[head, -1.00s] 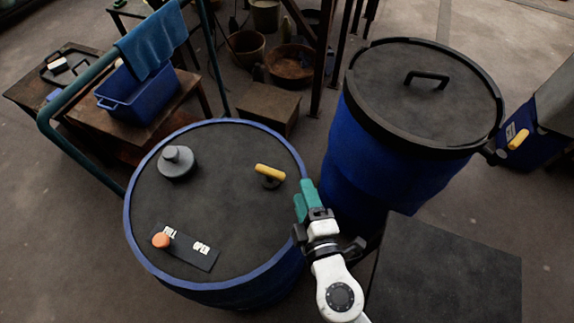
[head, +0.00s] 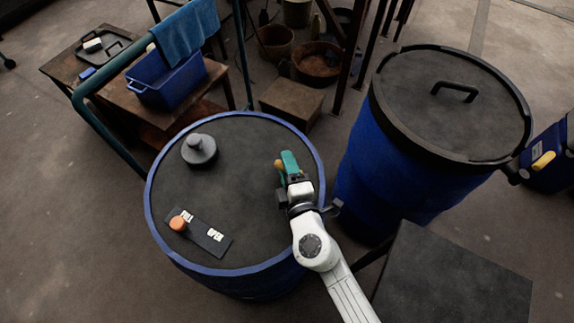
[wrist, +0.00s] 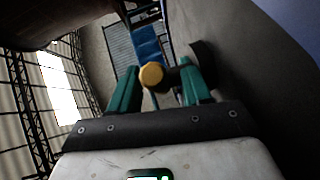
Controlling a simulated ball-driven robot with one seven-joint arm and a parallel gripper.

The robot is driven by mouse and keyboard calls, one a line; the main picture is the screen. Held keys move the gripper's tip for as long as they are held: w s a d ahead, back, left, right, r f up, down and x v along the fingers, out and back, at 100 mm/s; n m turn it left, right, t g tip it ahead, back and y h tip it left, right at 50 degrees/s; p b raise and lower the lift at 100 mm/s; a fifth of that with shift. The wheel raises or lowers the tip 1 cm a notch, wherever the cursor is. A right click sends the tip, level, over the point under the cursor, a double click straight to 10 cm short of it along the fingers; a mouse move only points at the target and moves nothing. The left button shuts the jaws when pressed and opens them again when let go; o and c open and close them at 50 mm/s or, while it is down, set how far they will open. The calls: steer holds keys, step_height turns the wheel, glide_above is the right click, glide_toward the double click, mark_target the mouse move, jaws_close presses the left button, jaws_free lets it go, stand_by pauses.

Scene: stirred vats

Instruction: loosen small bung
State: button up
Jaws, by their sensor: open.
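The small bung (head: 279,163) has a yellow bar handle and sits in the right part of the dark lid of the near blue drum (head: 240,259). In the head view my gripper mostly hides it. My gripper (head: 287,160) is over the lid, with teal fingers at the bung. In the wrist view the yellow handle (wrist: 151,75) shows end-on between the open fingers of my gripper (wrist: 160,86), closer to the left finger. Part of a dark stem shows beside it. I cannot tell whether a finger touches the handle.
A larger grey bung (head: 199,151) stands on the lid's far left. A dark plate (head: 204,234) with an orange knob (head: 178,223) and white lettering lies at the front left. A taller lidded blue barrel (head: 395,170) and a dark box top (head: 450,275) stand to the right.

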steer(key=shift+w, duration=0.15)
steer(key=shift+c, duration=0.2)
jaws_close()
steer(key=shift+f, duration=0.1)
